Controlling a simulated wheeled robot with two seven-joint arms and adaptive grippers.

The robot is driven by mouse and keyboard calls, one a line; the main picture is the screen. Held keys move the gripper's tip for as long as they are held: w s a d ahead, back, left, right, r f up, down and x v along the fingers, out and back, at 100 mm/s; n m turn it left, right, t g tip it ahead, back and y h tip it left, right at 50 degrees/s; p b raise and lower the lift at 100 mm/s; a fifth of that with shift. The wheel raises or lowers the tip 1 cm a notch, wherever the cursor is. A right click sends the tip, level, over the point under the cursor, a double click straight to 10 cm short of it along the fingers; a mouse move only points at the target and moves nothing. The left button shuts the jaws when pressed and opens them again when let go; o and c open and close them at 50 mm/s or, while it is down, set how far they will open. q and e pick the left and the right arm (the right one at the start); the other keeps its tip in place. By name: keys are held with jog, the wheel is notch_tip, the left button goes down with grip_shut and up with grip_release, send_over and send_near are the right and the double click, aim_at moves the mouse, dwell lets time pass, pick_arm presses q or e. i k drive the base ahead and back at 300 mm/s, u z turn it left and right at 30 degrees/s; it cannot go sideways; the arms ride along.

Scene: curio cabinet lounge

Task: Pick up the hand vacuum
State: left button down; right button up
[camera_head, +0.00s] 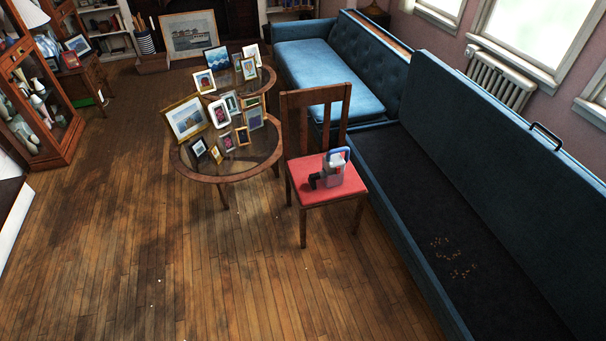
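The hand vacuum (333,168) stands on the red seat of a wooden chair (318,189) right of the middle of the head view. It looks grey-white with a blue and red upper part and a dark piece at its left end. It appears to rest alone on the seat, in front of the chair's slatted back. Neither my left gripper nor my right gripper shows in this view, and nothing is seen touching the vacuum.
A round glass-topped table (231,176) crowded with picture frames stands left of the chair. A long blue sofa (500,130) runs along the right, with crumbs (455,258) on its dark seat base. A cabinet (42,100) stands at far left. The wooden floor (190,280) in front is open.

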aim_at(332, 159)
jog(key=u, duration=0.65)
jog(key=i, duration=1.2)
jog(key=u, duration=0.35)
jog(key=i, duration=1.1)
jog(key=z, duration=0.4)
